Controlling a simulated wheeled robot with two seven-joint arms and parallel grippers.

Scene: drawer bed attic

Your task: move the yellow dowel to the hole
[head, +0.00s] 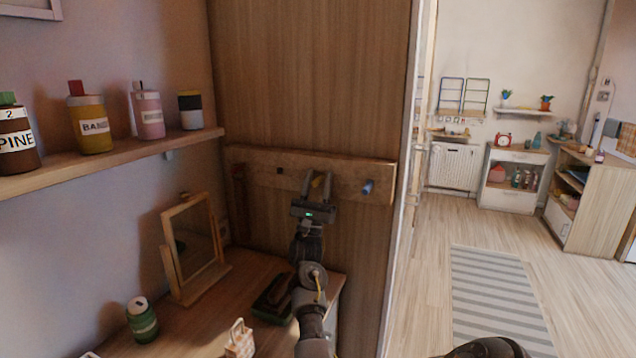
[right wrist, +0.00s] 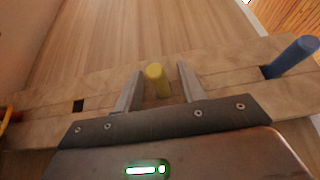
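A wooden peg board (head: 345,178) is fixed across the tall wooden panel. The yellow dowel (right wrist: 156,77) sticks out from this board, which also shows in the right wrist view (right wrist: 222,78). In the right wrist view, gaps show between dowel and fingers (right wrist: 158,88). My left gripper is not in view.
A blue dowel (head: 368,187) sticks out right of my right gripper. Below stand a framed mirror (head: 195,245) and a green jar (head: 142,320) on a wooden top. A shelf (head: 110,158) with several bottles is at left. Open floor lies right.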

